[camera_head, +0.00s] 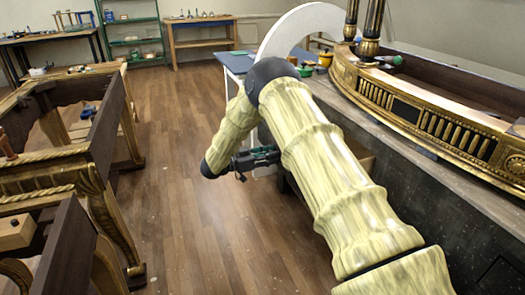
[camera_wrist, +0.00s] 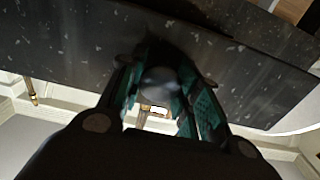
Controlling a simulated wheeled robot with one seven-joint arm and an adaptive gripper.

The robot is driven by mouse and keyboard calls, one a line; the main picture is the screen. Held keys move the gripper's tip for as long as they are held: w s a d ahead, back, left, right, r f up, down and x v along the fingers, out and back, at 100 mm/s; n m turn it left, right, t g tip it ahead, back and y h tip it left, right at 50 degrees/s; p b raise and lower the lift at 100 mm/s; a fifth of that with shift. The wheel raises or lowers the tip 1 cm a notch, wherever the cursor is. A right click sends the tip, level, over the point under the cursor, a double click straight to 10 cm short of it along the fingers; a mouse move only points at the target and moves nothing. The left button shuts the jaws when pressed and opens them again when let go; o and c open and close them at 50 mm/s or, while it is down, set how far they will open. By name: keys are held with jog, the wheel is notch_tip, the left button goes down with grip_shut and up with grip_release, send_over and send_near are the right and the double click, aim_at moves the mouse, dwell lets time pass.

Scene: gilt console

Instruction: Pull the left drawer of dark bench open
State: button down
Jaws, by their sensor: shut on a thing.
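The dark bench (camera_head: 448,205) runs along the right of the head view, with a grey speckled, worn surface. My gripper (camera_head: 258,158) is low at its left side, beyond my arm. In the wrist view, my gripper (camera_wrist: 160,78) has its green-padded fingers on either side of a rounded grey knob (camera_wrist: 158,80) and is shut on it. Behind the knob is a dark speckled front (camera_wrist: 85,50). My arm hides most of the drawer side in the head view, so I cannot tell how far the drawer stands out.
A gilt console part (camera_head: 425,115) rests on the bench. Gilt, dark wooden frames (camera_head: 70,160) stand at the left. A blue-topped table (camera_head: 236,62) is behind my arm, and a green shelf (camera_head: 132,40) is at the back. The wooden floor (camera_head: 180,200) between is clear.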

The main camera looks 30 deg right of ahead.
jog(key=shift+a+f, duration=0.1)
jog(key=shift+a, duration=0.25)
jog(key=c, duration=1)
grip_release()
jog(key=a, duration=0.4)
jog(key=w+a, duration=0.1)
jog(key=a, duration=0.3)
jog(key=w+a, duration=0.1)
jog(key=a, duration=0.2)
jog(key=shift+a, duration=0.4)
